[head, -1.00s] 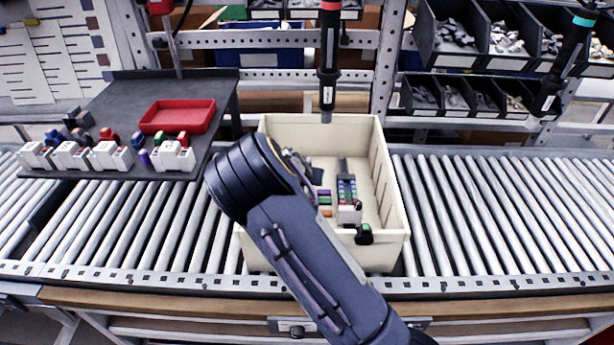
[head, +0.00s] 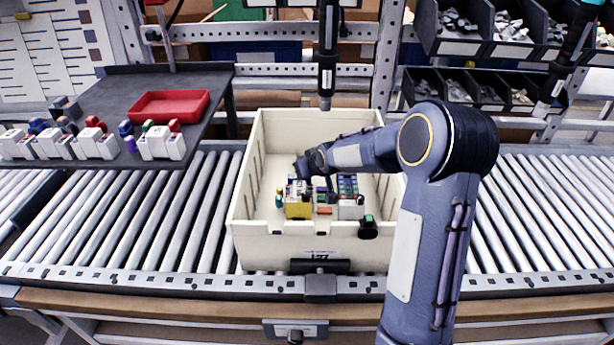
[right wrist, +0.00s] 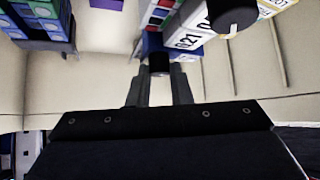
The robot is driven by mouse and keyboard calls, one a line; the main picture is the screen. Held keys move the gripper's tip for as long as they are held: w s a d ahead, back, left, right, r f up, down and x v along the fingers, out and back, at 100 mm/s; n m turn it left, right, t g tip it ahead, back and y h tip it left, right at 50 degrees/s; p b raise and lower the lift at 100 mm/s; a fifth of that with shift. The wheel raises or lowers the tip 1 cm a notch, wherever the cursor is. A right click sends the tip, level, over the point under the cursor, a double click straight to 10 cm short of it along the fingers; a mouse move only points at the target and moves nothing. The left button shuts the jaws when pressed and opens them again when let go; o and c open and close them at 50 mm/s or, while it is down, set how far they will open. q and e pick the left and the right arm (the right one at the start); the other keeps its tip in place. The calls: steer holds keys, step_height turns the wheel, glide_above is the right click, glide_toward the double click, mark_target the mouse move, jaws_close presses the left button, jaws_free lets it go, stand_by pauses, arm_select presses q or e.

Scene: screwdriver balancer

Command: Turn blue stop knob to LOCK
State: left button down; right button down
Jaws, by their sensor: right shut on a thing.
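The cream bin (head: 270,240) on the rollers holds a row of small modules. My right gripper (right wrist: 158,84) reaches into it from the right and points down over the modules; it also shows in the head view (head: 312,164). In the right wrist view its fingers are close together around a dark cylindrical part, with the blue stop knob (right wrist: 152,43) at the tips. The knob's marking and angle cannot be read. A white labelled block (right wrist: 190,38) and a black round knob (right wrist: 233,14) are beside it. My left gripper is out of view.
A yellow block (head: 298,210) and a white block (head: 350,212) stand in the bin near its front wall. A hanging screwdriver (head: 327,60) is above the bin's back. A red tray (head: 170,104) is on the dark shelf at left.

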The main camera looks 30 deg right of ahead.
steer(key=shift+d+f+n+y+b, duration=0.15)
steer(key=shift+n+y+b, duration=0.1)
steer(key=shift+n+y, duration=0.15)
steer(key=shift+d+n+y+b, duration=0.2)
steer(key=shift+n+y, duration=0.1)
steer(key=shift+n, duration=0.2)
steer(key=n+y, duration=0.2)
steer(key=n, duration=0.1)
steer(key=shift+y+b, duration=0.3)
steer(key=n+y, duration=0.1)
steer(key=n+g+y, duration=0.1)
steer(key=n, duration=0.1)
steer(key=shift+w+d+g, duration=0.1)
steer(key=shift+g, duration=0.2)
steer(key=shift+n+g+y, duration=0.5)
steer(key=shift+n+y, duration=0.1)
steer(key=shift+n, duration=0.8)
steer(key=c, duration=1.3)
jaws_free()
steer(key=v, duration=0.8)
steer(key=shift+w, duration=0.15)
